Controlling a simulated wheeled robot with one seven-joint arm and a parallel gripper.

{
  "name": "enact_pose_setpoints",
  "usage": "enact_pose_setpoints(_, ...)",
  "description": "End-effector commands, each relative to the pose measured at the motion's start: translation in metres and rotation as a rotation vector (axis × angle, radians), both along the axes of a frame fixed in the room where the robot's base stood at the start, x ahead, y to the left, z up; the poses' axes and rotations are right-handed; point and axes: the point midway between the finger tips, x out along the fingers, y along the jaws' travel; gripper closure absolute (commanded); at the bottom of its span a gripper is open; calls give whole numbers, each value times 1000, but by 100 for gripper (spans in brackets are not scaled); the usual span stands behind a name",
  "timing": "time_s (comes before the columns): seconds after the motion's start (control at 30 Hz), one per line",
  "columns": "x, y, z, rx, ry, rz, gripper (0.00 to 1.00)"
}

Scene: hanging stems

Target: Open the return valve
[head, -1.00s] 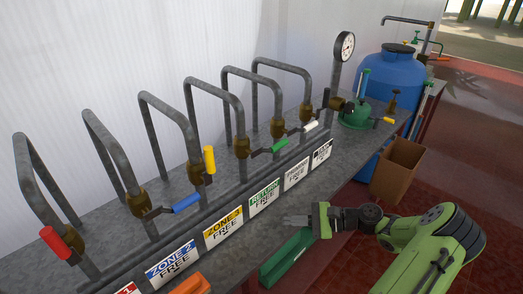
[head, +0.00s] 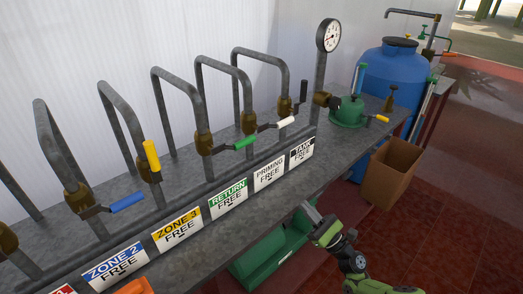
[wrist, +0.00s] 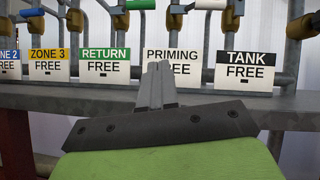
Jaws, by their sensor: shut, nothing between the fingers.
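The return valve is the one with the green lever (head: 243,142), above the green-topped sign "RETURN FREE" (head: 228,198). Its lever points sideways, across its upright pipe. In the wrist view the green lever (wrist: 140,4) is cut by the top edge, above the return sign (wrist: 105,66). My gripper (head: 311,211) is at the bench's front edge, right of and below the return valve, touching no valve. In the wrist view its fingers (wrist: 157,75) are together and empty, in front of the priming sign (wrist: 173,67).
Neighbouring levers are yellow (head: 152,155), pointing up, and white (head: 286,122), pointing sideways. A blue lever (head: 127,202) and black lever (head: 303,92) flank these. A cardboard box (head: 391,170) stands right.

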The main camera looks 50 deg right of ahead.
Motion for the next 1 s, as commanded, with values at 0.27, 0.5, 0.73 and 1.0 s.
enact_pose_setpoints(0.27, 50, 2, 35, -1, 2, 7, 100)
enact_pose_setpoints(0.5, 95, 4, 63, -3, 1, 6, 100)
enact_pose_setpoints(0.73, 137, 4, 90, -3, 2, 6, 100)
enact_pose_setpoints(1.0, 166, 8, 130, -4, 1, 4, 100)
